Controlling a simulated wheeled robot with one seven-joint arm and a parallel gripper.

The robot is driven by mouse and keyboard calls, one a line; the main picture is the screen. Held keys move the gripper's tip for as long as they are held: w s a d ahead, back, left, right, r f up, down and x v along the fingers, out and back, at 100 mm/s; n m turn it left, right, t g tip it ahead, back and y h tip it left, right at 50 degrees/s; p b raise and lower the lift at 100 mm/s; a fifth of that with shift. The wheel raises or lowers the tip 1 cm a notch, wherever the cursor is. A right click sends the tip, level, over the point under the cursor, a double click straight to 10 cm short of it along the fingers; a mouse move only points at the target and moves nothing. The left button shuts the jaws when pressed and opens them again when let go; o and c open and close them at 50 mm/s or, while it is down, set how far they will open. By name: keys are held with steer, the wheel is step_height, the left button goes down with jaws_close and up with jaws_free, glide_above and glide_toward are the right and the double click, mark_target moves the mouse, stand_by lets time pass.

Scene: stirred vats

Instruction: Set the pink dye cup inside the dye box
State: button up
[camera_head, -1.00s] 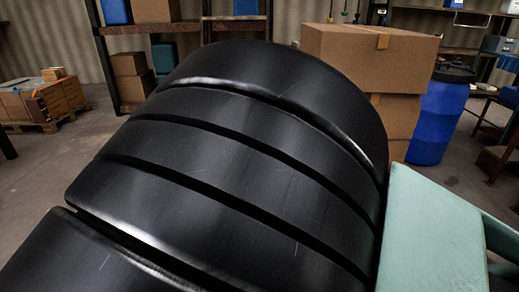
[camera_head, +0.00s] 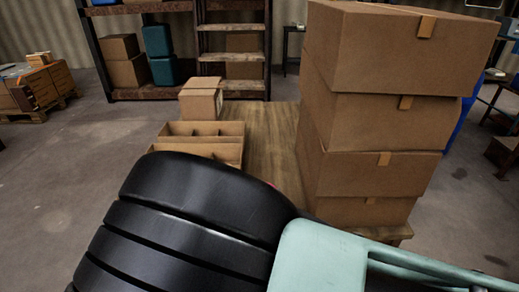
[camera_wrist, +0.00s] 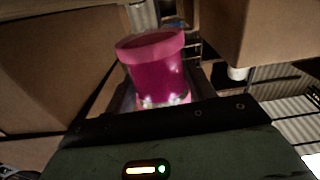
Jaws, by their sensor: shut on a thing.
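A pink cup (camera_wrist: 150,72) with a wider rim is in my gripper (camera_wrist: 160,98) in the wrist view. My gripper is shut on the cup's lower part. In the head view my arm hides the gripper and nearly all of the cup; only a small pink-red spot shows at the arm's edge. An open brown box with dividers (camera_head: 197,141), which looks like the dye box, sits on the wooden table beyond my arm. My arm hides its near part. The cup is apart from it, as far as I can tell.
A tall stack of closed cardboard boxes (camera_head: 375,122) stands on the table's right side. A smaller closed carton (camera_head: 200,106) stands behind the divided box. Bare wooden table top (camera_head: 262,135) lies between the divided box and the stack. Shelves stand at the back.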

steer(key=shift+f, duration=1.9)
steer(key=shift+f, duration=0.2)
steer(key=o, duration=1.1)
steer(key=shift+r, duration=0.1)
